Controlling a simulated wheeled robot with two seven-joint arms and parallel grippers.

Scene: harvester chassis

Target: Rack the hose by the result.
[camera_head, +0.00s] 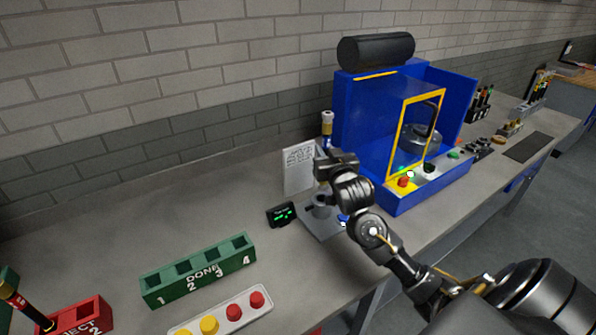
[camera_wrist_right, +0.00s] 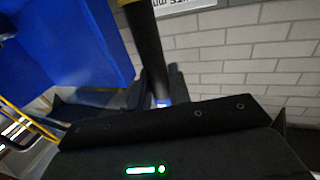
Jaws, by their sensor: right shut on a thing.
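My right gripper (camera_head: 325,160) is shut on a dark hose (camera_head: 327,122) with a pale, gold-banded top end. It holds the hose roughly upright above the grey fixture (camera_head: 318,226), beside the blue machine. In the right wrist view the hose (camera_wrist_right: 148,45) is a black cylinder with a blue band near the jaws. A small black display (camera_head: 281,214) shows green characters too small to read. The green DONE rack (camera_head: 200,272) has numbered slots that look empty. The red REJECT rack (camera_head: 82,322) is cut off at the lower left. My left gripper is out of view.
The blue machine (camera_head: 360,125) with a yellow-framed door stands right of the gripper. A white printed sign (camera_head: 299,168) stands behind the display. A panel (camera_head: 222,313) with yellow and red buttons lies before the green rack. A dark, gold-banded piece (camera_head: 28,305) leans near the red rack.

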